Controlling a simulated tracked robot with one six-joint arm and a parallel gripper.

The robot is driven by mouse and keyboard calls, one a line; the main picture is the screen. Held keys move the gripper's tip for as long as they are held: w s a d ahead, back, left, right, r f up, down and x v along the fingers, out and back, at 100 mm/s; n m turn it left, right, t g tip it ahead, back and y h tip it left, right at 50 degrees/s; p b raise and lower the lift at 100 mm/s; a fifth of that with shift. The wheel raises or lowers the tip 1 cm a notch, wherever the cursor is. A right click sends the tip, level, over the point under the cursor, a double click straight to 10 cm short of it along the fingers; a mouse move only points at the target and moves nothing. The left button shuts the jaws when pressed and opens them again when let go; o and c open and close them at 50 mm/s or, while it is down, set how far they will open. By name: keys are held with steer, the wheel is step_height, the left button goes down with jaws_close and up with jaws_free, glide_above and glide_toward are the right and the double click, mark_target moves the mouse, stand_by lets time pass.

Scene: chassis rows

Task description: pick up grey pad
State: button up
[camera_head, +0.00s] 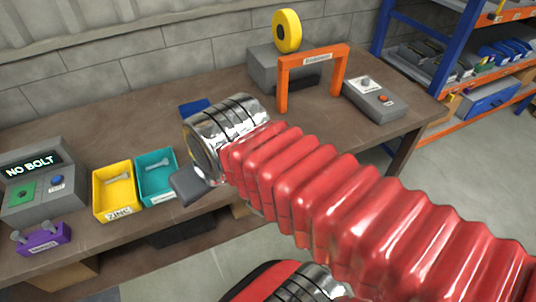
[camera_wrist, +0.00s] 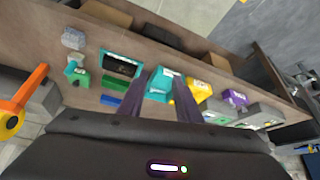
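A small, pale grey speckled block (camera_wrist: 73,38), which looks like the grey pad, lies on the brown workbench (camera_wrist: 45,30) at upper left in the wrist view. It is blurred and small, and my red arm hides that area in the head view. My gripper (camera_wrist: 161,76) shows two dark fingers spread apart with nothing held between them. In the wrist view they point at the teal bin (camera_wrist: 162,84), well to the right of the grey block. In the head view the gripper is mostly hidden behind the chrome cuff.
Near the grey block are a teal piece (camera_wrist: 75,67) and a dark-centred teal tray (camera_wrist: 122,65). A yellow bin (camera_head: 103,208), purple holder (camera_head: 44,240) and "NO BOLT" console (camera_head: 37,190) stand at left. An orange arch (camera_head: 283,90) and grey control box (camera_head: 374,99) stand right.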

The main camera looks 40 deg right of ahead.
steer(key=shift+o, duration=0.4)
steer(key=shift+o, duration=1.4)
steer(key=shift+w+d, duration=0.15)
steer(key=shift+d, duration=0.05)
steer(key=o, duration=0.5)
steer(key=shift+m+g+h, duration=0.4)
steer(key=shift+m, duration=0.4)
steer(key=w+d+f, duration=0.1)
steer(key=d, duration=0.2)
steer(key=w+d, duration=0.2)
steer(key=d, duration=0.2)
steer(key=w+d+f, duration=0.1)
steer(key=w+d, duration=0.1)
steer(key=d, duration=0.2)
steer(key=shift+d+f, duration=0.2)
steer(key=shift+f, duration=0.15)
steer(key=shift+m+g, duration=0.3)
steer(key=shift+m, duration=0.5)
steer(key=d+f, duration=0.1)
steer(key=d, duration=0.3)
steer(key=d+f, duration=0.2)
steer(key=d, duration=0.3)
steer(key=d+f, duration=0.1)
steer(key=d, duration=0.4)
steer(key=shift+s+f, duration=0.15)
steer(key=shift+f, duration=0.15)
steer(key=x, duration=0.8)
steer(key=shift+d, duration=0.1)
steer(key=shift+f, duration=0.15)
